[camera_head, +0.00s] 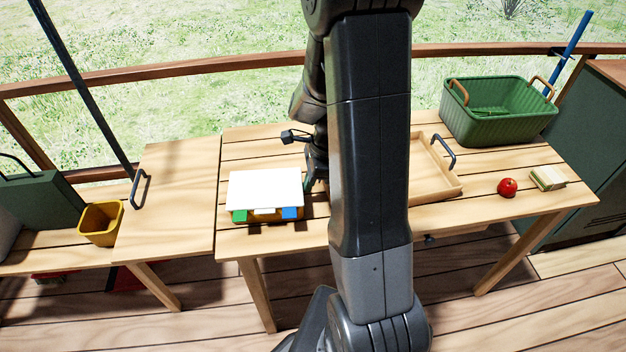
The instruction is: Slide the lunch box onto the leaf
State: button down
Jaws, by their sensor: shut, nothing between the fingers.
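The lunch box (265,187) has a white lid and an orange-yellow lower part, with green and blue blocks on its front side. It rests flat on the main table top, close to the seam at its left. The leaf (180,190) is the level wooden panel left of that seam and is bare except for a dark handle at its left edge. My gripper (311,183) is shut and empty, just right of the lunch box, low over the table. My own arm hides part of it, and I cannot tell if it touches the box.
A wooden tray (457,192) with a dark handle sits right of my arm. Farther right are a green basket (499,125), a red apple (507,187) and a pale, layered block (547,178). A yellow bin (101,224) stands left of the leaf.

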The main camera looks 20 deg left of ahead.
jog(key=s+a+p, duration=0.2)
jog(key=s+a, duration=0.2)
jog(key=a, duration=0.3)
jog(key=s+a+p, duration=0.3)
jog(key=s+a, duration=0.1)
jog(key=a, duration=0.3)
jog(key=s+a+p, duration=0.3)
jog(key=s+a, duration=0.2)
jog(key=a, duration=0.2)
jog(key=shift+a, duration=0.35)
